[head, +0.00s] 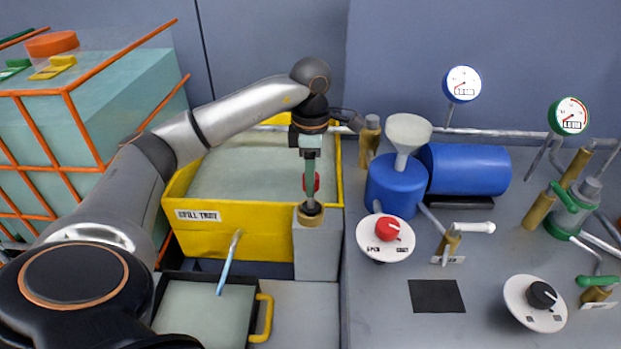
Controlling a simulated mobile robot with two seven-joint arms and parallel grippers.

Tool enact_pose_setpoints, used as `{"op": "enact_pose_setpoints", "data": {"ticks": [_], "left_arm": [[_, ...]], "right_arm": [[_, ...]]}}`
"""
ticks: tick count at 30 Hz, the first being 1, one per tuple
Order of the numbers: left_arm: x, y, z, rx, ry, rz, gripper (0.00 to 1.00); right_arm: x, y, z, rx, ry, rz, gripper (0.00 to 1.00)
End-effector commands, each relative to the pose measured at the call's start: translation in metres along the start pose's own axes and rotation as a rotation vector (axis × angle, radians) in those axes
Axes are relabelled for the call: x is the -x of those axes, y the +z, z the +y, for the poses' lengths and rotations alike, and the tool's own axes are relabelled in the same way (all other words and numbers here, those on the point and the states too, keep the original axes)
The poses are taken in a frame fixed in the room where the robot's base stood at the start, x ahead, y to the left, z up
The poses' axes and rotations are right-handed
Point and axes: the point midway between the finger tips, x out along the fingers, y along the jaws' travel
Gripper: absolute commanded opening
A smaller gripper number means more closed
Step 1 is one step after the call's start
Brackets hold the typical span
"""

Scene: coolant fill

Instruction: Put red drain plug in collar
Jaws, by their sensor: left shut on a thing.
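My left gripper (311,180) points straight down over the grey block right of the spill tray. It is shut on the red drain plug (317,184), of which only a little red shows between and beside the fingers. Directly below is the brass collar (310,219) on top of the grey block. A dark part shows between the plug and the collar's mouth. I cannot tell whether the plug's lower end is inside the collar or just above it. My right gripper is not in view.
The yellow spill tray (225,243) stands left of the collar. A light-blue spout (229,262) hangs from its front over a black pan (176,277) with a yellow handle. To the right are a blue tank (394,190) with a funnel, a red knob (387,229) and a lever valve (450,243).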

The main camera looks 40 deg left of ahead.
Motion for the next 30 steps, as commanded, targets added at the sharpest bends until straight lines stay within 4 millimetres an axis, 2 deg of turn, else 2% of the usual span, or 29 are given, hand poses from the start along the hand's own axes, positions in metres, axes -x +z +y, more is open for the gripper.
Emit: {"op": "enact_pose_setpoints", "data": {"ticks": [2, 14, 15, 22, 30], "left_arm": [[-0.0088, -0.0005, -0.0002, 0.000, 0.001, 0.000, 0.08], [-0.0143, -0.0002, -0.0001, 0.000, 0.002, -0.002, 0.08], [-0.0132, -0.0002, -0.0001, 0.000, 0.002, -0.002, 0.48], [-0.0131, -0.0003, -0.0002, 0.000, 0.001, -0.001, 0.74], [-0.0108, -0.0002, -0.0002, 0.000, 0.002, -0.002, 0.74]], "right_arm": [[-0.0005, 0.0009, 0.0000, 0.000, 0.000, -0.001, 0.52], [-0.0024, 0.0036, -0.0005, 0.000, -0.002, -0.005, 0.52], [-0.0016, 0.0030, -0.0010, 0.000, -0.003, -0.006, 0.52], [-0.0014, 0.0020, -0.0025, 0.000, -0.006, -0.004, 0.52], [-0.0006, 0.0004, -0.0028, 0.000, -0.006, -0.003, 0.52]]}}
